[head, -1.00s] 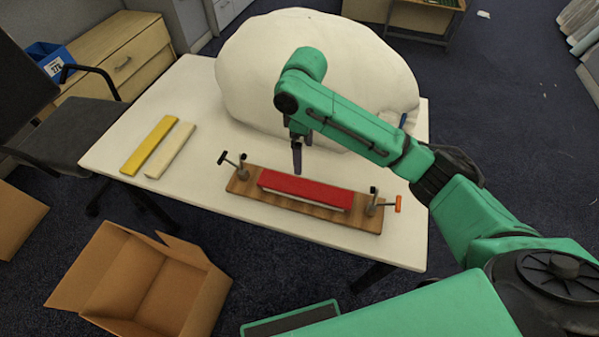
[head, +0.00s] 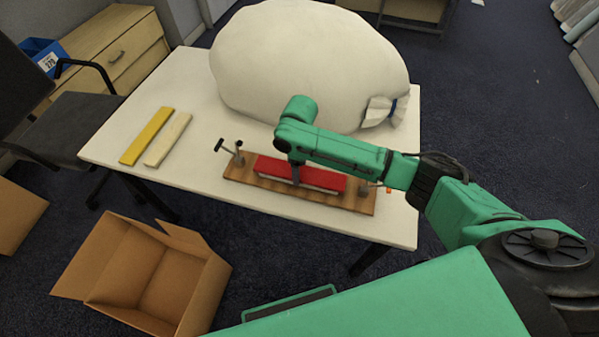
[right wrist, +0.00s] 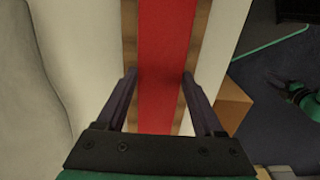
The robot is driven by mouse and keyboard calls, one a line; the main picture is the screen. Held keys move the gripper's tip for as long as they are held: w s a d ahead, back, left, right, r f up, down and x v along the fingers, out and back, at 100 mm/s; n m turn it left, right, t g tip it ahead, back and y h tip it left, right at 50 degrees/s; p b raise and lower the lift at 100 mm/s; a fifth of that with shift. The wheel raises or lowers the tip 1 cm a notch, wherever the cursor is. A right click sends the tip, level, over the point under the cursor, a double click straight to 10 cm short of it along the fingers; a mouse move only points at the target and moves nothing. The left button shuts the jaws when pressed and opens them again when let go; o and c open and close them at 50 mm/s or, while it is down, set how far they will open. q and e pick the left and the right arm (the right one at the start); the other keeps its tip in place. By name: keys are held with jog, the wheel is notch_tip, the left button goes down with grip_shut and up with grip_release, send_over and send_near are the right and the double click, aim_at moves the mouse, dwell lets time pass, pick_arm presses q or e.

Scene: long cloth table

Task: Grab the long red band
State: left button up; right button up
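The long red band (head: 325,178) lies along a wooden board with clamps (head: 357,203) on the table. In the right wrist view the red band (right wrist: 164,62) runs up the picture between the two fingers. My right gripper (head: 297,180) is over the middle of the band, its fingers pointing down. In the right wrist view the right gripper (right wrist: 159,78) is open, one finger on each side of the band, with a gap on both sides. Whether the fingertips touch the board cannot be told. My left gripper is not in view.
A large white sack (head: 300,65) fills the back of the table (head: 215,190). A yellow strip (head: 146,136) and a cream strip (head: 167,140) lie at the left. An open cardboard box (head: 150,275) stands on the floor in front. A clamp handle (head: 220,145) sticks up at the board's left end.

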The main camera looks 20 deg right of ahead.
jog(key=c, duration=0.5)
jog(key=shift+r, duration=0.1)
